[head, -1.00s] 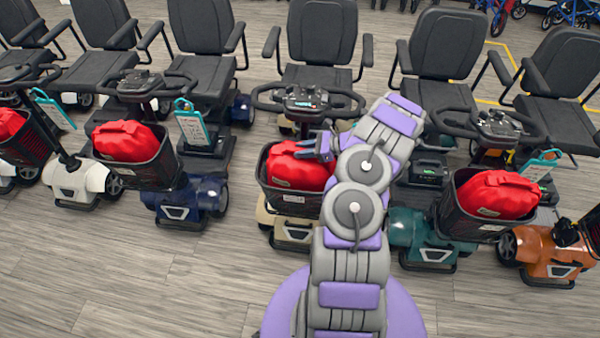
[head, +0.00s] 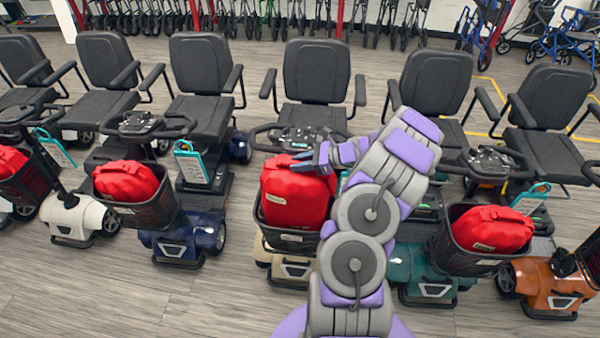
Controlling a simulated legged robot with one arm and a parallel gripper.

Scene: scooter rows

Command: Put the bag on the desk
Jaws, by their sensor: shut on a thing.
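The red bag (head: 297,194) is at the middle scooter, raised so that most of it stands above the rim of the black basket (head: 290,238). My gripper (head: 312,160) is shut on the top of the red bag; the fingers are partly hidden against it. The bag's lower end is hidden by the basket, so I cannot tell whether it is clear of the bottom. No desk shows in the head view.
Other red bags sit in scooter baskets to the left (head: 125,181) and right (head: 487,229). A row of black scooter seats (head: 316,72) stands behind. Walkers (head: 483,25) line the back. The wooden floor (head: 110,290) in front is clear.

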